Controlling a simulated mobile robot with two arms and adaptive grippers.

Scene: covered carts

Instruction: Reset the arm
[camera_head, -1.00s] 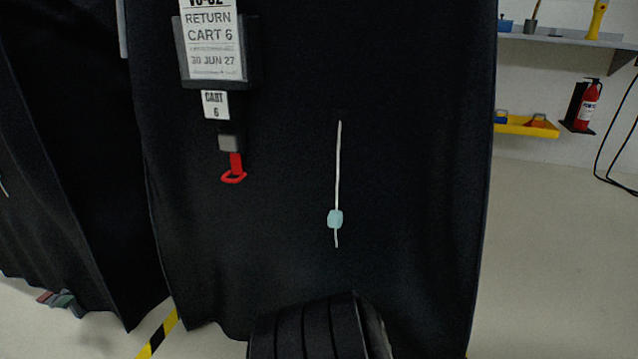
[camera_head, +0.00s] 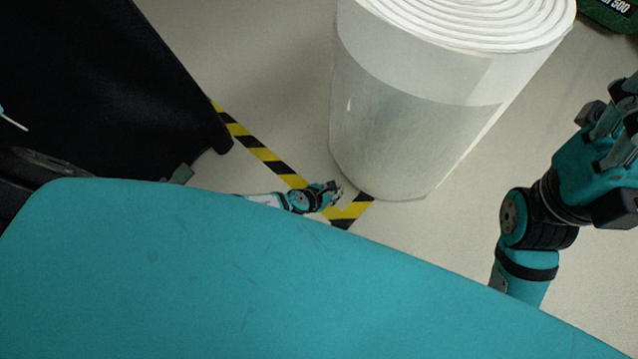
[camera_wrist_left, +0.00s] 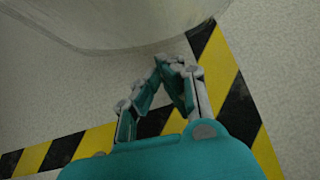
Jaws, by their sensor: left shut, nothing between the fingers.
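My left gripper (camera_head: 332,191) is small and low in the head view, just left of the foot of a large white roll (camera_head: 415,125). In the left wrist view its fingertips (camera_wrist_left: 174,62) meet, with nothing between them, close to the roll's lower edge (camera_wrist_left: 110,38). I cannot tell whether they touch the roll. My right arm stands at the right edge of the head view. Its end (camera_head: 612,130) is cut off by the frame, and I cannot tell how its fingers stand. A broad teal part of my own body hides the lower head view.
A black covered cart (camera_head: 100,75) stands at upper left. Yellow-and-black floor tape (camera_head: 262,153) runs from it to the roll's foot, and passes under my left gripper in the wrist view (camera_wrist_left: 215,75). A green item (camera_head: 612,12) is at upper right. Pale floor is bare between roll and right arm.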

